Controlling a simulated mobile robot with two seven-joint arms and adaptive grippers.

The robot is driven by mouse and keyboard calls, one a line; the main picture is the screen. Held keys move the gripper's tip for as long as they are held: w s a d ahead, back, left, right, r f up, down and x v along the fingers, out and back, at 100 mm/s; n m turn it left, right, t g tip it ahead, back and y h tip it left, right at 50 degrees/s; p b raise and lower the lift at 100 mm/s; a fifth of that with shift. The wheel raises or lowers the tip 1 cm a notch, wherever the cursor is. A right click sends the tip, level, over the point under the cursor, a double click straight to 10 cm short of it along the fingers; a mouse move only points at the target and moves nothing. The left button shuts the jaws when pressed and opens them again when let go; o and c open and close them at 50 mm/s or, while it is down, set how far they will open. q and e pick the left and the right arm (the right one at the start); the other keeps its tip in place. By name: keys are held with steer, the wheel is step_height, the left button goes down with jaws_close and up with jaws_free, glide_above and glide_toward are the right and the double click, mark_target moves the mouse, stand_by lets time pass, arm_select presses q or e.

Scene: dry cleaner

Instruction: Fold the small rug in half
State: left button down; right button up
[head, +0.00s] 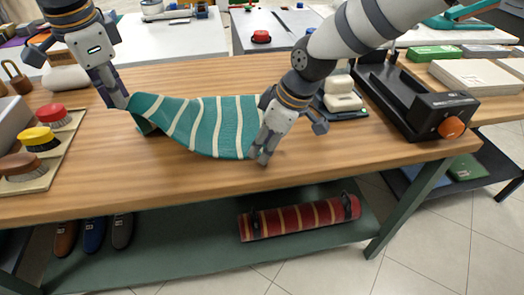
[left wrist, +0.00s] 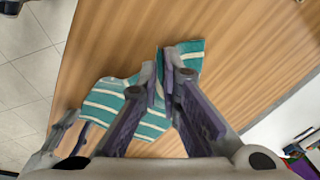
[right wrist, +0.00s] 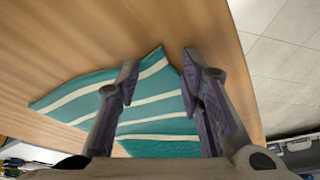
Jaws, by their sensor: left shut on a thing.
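The left wrist view shows the rug (left wrist: 140,124) pinched between the close fingertips (left wrist: 161,72). My right gripper (head: 262,158) points down at the rug's right end, close to the tabletop. In the right wrist view its fingers (right wrist: 160,72) are apart, with a corner of the rug (right wrist: 150,110) showing between them. Whether they touch the cloth I cannot tell.
The wooden table (head: 150,178) is clear in front of the rug. A tray of brushes (head: 72,142) stands at the left. A black device with an orange knob (head: 440,112) and a cream-topped object (head: 342,95) stand at the right. A striped red roll (head: 300,217) lies on the shelf below.

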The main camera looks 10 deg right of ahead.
steer(key=shift+d+f, duration=0.1)
jaws_close()
step_height(320, 180, up, 5)
steer(key=shift+r, duration=0.1)
steer(key=o, duration=0.6)
jaws_free()
